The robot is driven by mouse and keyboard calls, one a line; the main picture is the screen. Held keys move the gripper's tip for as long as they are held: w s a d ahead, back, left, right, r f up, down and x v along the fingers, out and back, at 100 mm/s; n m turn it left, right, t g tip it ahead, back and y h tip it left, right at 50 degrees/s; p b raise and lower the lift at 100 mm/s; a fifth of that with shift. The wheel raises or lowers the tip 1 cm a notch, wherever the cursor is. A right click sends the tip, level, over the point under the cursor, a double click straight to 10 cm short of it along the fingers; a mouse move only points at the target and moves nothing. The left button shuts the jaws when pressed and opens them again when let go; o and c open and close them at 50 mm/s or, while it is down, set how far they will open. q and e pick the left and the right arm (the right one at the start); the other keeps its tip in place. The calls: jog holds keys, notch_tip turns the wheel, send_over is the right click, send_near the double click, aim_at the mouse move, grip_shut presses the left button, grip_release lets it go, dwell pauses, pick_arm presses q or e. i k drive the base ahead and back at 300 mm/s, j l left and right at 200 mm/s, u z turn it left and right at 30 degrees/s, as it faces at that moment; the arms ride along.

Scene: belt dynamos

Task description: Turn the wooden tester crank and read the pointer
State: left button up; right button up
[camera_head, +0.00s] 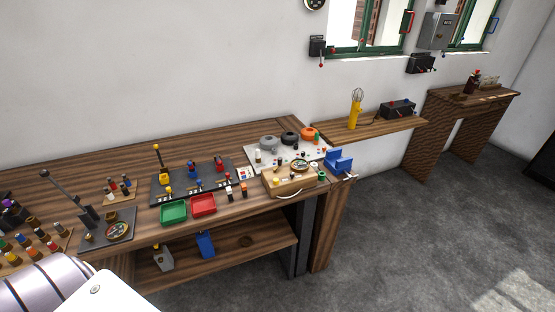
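A small wooden box (283,187), which looks like the tester, sits at the right front of the long workbench. A round dial (299,165) stands on its top. Its pointer is too small to read. Small knobs and a pale curved piece show at its front and right side, but I cannot make out which part is the crank. Neither of my grippers is in view. Only a white and grey part of my own body shows at the bottom left, away from the box.
A green tray (173,212) and a red tray (203,204) lie left of the box. A blue holder (339,161) stands to its right. A dark lever plate (107,230) with another dial is at the left. A wall shelf (369,127) and open floor lie right.

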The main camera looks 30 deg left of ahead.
aim_at(279, 160)
jog(key=i+u, duration=0.15)
jog(key=u, duration=0.2)
jog(key=i+u, duration=0.15)
jog(key=u, duration=0.2)
jog(key=i+l+u, duration=0.15)
jog(key=u, duration=0.15)
